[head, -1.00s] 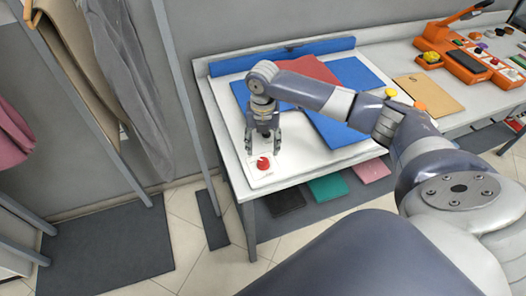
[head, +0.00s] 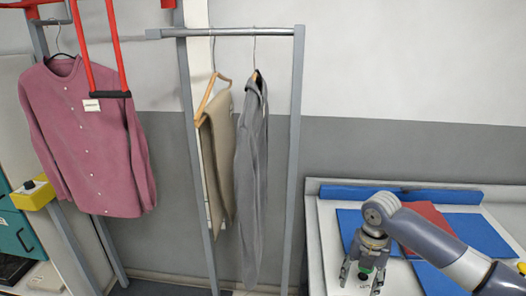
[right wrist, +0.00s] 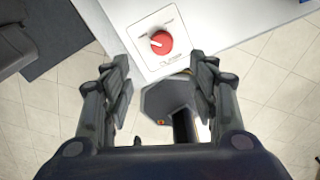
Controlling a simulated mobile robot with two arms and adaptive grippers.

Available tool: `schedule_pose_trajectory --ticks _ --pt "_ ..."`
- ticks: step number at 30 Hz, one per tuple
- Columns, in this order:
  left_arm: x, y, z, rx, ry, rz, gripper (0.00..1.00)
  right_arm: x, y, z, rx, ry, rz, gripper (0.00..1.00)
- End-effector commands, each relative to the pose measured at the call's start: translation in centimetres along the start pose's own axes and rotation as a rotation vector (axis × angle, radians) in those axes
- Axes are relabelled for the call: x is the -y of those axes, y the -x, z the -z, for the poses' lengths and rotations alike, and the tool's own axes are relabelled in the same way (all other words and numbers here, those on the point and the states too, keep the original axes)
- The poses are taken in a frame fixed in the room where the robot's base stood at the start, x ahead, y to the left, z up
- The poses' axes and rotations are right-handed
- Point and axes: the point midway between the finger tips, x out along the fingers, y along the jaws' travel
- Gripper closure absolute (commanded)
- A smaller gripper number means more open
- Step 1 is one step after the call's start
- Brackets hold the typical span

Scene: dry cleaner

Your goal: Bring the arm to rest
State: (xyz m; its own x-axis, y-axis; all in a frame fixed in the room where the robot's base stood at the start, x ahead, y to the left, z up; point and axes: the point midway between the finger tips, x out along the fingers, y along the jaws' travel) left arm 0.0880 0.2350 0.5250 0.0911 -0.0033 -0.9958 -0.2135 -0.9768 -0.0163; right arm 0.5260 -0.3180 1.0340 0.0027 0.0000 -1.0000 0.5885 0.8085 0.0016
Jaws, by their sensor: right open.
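My right gripper (head: 362,277) is at the lower right of the head view, over the front left part of the white table (head: 328,232). In the right wrist view the right gripper (right wrist: 160,92) is open, with nothing between its fingers. A red knob (right wrist: 161,43) on a white plate (right wrist: 183,57) lies just beyond the fingertips, apart from them. In the head view the gripper hides most of this plate. My left gripper is not in view.
Blue boards (head: 474,232) and a red folded piece (head: 430,217) lie on the table beneath my arm. A rack (head: 297,150) holds a grey garment (head: 252,180) and beige trousers (head: 219,150). A pink shirt (head: 88,140) hangs at the left. Tiled floor (right wrist: 270,90) shows beside the table.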

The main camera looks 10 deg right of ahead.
Motion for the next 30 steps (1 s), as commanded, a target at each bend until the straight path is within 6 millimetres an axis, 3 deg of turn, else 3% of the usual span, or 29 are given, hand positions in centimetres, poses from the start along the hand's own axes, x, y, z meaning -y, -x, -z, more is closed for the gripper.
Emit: schedule_pose_trajectory --ticks 5,9,16,23,30 --pt "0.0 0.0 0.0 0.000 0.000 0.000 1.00 -2.6 -3.8 4.8 -0.009 -0.105 -0.028 0.46" --pt "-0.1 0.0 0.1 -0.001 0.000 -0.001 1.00 -4.8 -6.8 10.1 -0.019 -0.290 -0.088 0.46" --pt "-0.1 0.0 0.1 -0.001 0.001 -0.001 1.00 -6.7 -9.3 17.8 -0.071 -0.697 -0.207 0.46" --pt "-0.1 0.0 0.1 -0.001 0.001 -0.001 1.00 -5.5 -9.7 23.2 -0.147 -1.225 -0.300 0.46" --pt "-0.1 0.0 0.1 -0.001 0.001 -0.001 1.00 -1.2 -9.3 25.6 -0.174 -1.772 -0.345 0.46"
